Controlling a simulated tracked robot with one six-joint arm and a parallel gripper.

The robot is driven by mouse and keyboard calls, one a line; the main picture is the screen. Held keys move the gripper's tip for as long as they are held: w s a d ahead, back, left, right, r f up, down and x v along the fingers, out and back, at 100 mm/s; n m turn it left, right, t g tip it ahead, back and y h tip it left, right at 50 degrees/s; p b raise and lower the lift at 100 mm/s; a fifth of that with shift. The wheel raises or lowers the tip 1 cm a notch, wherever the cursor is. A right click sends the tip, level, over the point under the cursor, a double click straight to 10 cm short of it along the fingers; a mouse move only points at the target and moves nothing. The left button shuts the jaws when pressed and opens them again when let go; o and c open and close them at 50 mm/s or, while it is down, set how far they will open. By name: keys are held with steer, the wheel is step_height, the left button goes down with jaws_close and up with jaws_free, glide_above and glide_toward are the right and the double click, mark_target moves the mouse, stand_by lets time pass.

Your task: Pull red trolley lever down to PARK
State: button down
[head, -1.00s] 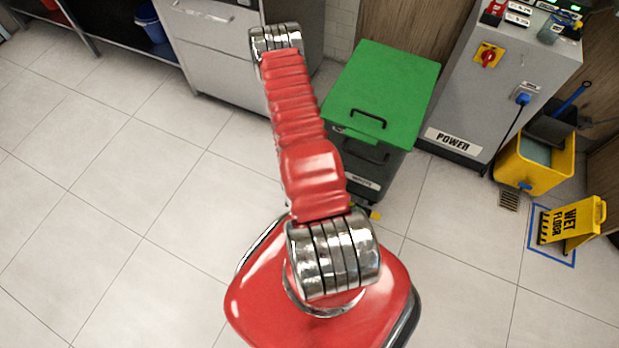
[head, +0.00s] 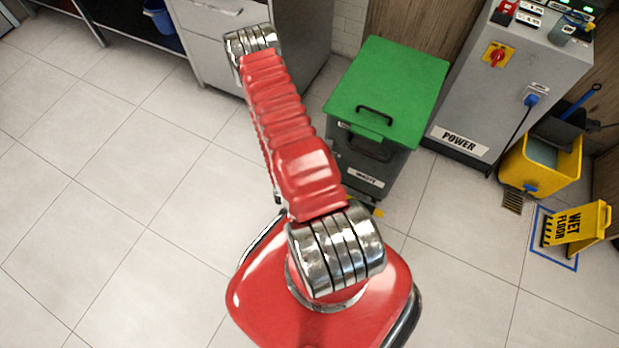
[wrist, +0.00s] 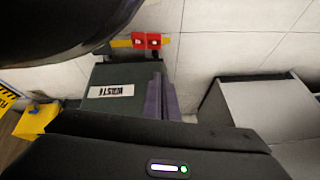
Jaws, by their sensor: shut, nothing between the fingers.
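A small red block (wrist: 147,40), which looks like the red lever, sits on a yellow bar (wrist: 122,43) at the foot of the dark waste bin (wrist: 112,75) in the wrist view. The bin's WASTE label appears upside down there. In the head view the bin (head: 372,160) has a green lid (head: 390,85); only a bit of yellow (head: 378,212) shows at its base, and the lever is hidden. My gripper (wrist: 158,82) is shut and empty, its dark fingers pointing toward the bin foot, apart from the red block in the picture. My arm hides it in the head view.
A grey power cabinet (head: 510,90) stands right of the bin. A yellow mop bucket (head: 540,165) and a wet floor sign (head: 575,228) are farther right. Steel drawers (head: 215,40) stand at the back left. The tiled floor (head: 130,200) on the left is clear.

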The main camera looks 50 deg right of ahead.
steer(key=shift+s+a+r, duration=0.15)
steer(key=shift+a, duration=0.4)
steer(key=shift+s+a+r, duration=0.1)
steer(key=shift+s+a, duration=0.05)
steer(key=shift+a, duration=0.35)
steer(key=shift+s+a+r, duration=0.15)
steer(key=shift+a, duration=0.4)
